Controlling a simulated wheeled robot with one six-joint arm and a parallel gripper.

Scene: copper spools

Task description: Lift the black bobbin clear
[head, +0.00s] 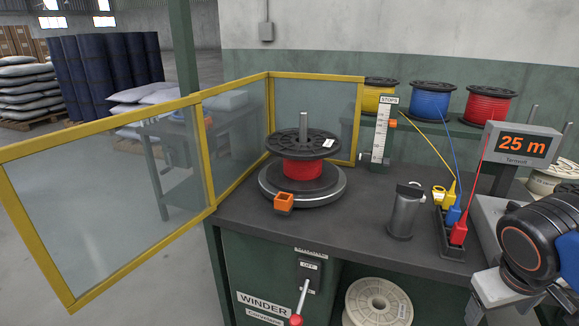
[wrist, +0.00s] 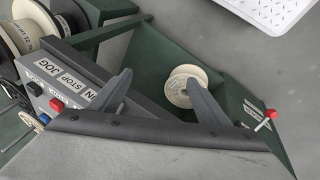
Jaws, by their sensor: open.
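An orange block (head: 284,201) sits at the plate's front edge. My arm is at the right edge of the head view, well apart from the bobbin. My gripper (wrist: 158,82) shows in the wrist view with its two fingers spread and nothing between them; a cream spool lies in the background beyond. I cannot make out the bobbin in the wrist view.
Guard panels (head: 240,77) close off the left and back of the winder. A grey canister (head: 405,211), a rack of coloured plugs (head: 458,230) and a 25 m display (head: 523,145) stand to the right. A cream spool (head: 378,304) sits under the bench, near a red-knobbed lever (head: 297,319).

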